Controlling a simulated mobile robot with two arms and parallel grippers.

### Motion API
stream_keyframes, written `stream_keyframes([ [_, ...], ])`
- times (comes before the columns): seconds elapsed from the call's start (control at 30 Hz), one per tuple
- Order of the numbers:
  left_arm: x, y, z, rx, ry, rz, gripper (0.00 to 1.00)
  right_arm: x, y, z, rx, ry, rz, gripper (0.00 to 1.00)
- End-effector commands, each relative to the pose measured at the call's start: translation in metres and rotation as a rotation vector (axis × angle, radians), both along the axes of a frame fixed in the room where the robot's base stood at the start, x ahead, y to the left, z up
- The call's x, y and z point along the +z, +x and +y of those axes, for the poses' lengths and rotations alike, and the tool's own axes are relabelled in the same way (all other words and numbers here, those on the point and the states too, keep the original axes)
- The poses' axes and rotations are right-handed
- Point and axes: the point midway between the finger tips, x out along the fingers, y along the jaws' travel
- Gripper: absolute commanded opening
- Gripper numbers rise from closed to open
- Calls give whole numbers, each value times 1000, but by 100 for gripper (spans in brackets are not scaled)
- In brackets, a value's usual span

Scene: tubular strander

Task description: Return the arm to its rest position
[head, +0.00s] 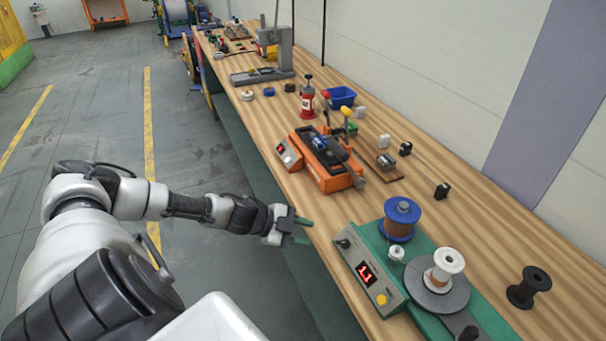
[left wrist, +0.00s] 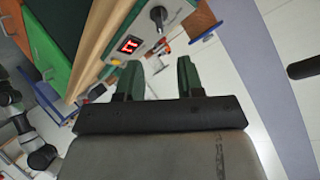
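My left arm reaches in from the left in the head view. My left gripper (head: 304,222) is at the front edge of the wooden workbench (head: 470,180), beside the green winding machine. In the left wrist view its two green fingers (left wrist: 159,80) stand apart with nothing between them, so it is open and empty. Whether it touches the bench edge cannot be told. My right gripper shows in neither view.
The green winding machine (head: 370,270) with a red display carries a blue-flanged spool (head: 401,215) and a white spool (head: 448,262). An orange device (head: 325,160) sits further back. The floor (head: 190,120) left of the bench is clear.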

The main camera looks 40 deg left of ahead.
Motion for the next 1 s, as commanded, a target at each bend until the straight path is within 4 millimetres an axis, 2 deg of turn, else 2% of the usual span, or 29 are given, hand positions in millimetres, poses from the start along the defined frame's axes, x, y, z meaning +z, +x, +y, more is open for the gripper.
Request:
stream_keyframes([
  [0.43,0,0,0,0,0,0,37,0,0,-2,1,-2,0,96],
  [0.53,-4,1,-10,6,-8,0,37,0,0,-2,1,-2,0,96],
  [0.57,-7,1,-17,12,-12,0,37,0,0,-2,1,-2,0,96],
  [0.67,-19,0,-56,52,-40,0,37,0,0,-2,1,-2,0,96],
  [0.83,-32,-11,-139,214,-91,38,37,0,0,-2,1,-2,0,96],
  [0.9,-32,-20,-163,300,-104,76,37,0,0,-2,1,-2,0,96],
  [1.0,-30,-38,-186,431,-114,155,37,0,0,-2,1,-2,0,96],
])
